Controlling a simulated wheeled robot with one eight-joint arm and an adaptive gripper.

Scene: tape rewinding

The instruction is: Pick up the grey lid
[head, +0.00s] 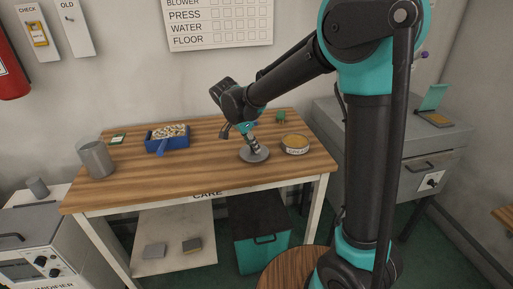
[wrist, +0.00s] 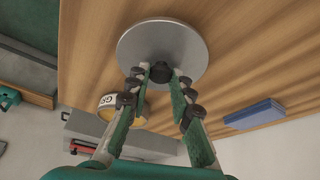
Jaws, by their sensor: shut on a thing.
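The grey lid (head: 255,155) is a round flat disc with a dark knob, over the middle right of the wooden table in the head view. The lid (wrist: 163,38) also shows large at the top of the wrist view. My gripper (head: 252,145) reaches down from above onto the lid's knob. In the wrist view my gripper (wrist: 161,72) has its fingers closed around the dark knob. I cannot tell whether the lid touches the table or hangs just above it.
A round tin with a yellowish top (head: 296,144) stands right of the lid. A blue tray of pale pieces (head: 167,140) and a grey cup (head: 96,160) stand left. A green small object (head: 281,118) is behind. The table's front middle (head: 190,180) is clear.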

